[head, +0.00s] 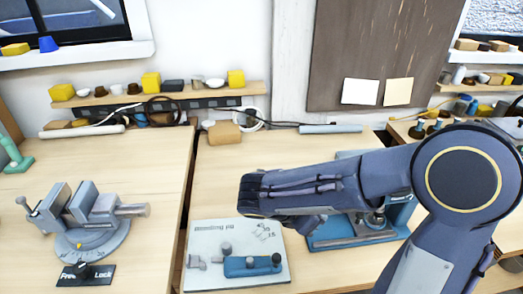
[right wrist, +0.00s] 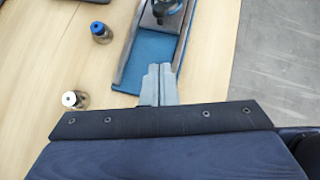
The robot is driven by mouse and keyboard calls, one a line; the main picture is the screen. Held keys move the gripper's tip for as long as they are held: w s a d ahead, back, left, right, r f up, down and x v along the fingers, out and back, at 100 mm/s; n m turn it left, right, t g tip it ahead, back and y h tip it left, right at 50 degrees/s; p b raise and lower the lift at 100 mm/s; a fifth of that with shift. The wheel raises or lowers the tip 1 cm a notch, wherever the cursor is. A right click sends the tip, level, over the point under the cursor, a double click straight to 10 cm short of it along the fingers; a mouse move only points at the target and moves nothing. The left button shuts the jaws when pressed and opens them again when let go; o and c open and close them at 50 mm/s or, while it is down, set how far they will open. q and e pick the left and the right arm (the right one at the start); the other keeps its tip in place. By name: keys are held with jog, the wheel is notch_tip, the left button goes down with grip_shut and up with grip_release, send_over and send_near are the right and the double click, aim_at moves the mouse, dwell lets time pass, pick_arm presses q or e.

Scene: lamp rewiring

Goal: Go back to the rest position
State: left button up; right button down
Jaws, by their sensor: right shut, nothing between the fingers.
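My right gripper (right wrist: 158,84) shows in the right wrist view with its two grey fingers together and nothing between them. It is over the near edge of a blue metal-edged base (right wrist: 150,57) that carries a dark upright part. In the head view my right arm reaches in from the right across the bench, and its dark end is above the white printed board (head: 205,275). The fingertips cannot be made out there. My arm partly hides the blue press-like fixture (head: 350,239). My left gripper is not in view.
A grey vise (head: 92,219) stands on the left bench behind a black label plate (head: 86,275). The board holds a blue clamp-like part (head: 253,266). A blue-capped bottle (right wrist: 101,33) and a white-capped bottle (right wrist: 75,99) stand left of the base. A shelf (head: 200,93) runs behind.

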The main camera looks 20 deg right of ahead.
jog(key=shift+s, duration=0.1)
jog(key=s+f+m+g+y, duration=0.1)
jog(key=s+m+y, duration=0.5)
jog(key=s+m, duration=0.25)
jog(key=s+a+r+m+t+y, duration=0.2)
jog(key=s+a+m+t+y, duration=0.2)
jog(key=a+m+y, duration=0.3)
jog(key=a+m+t, duration=0.1)
jog(key=m, duration=0.4)
jog(key=shift+s+r+t, duration=0.15)
jog(key=shift+r+t, duration=0.1)
jog(key=shift+t, duration=0.15)
jog(key=shift+d, duration=0.1)
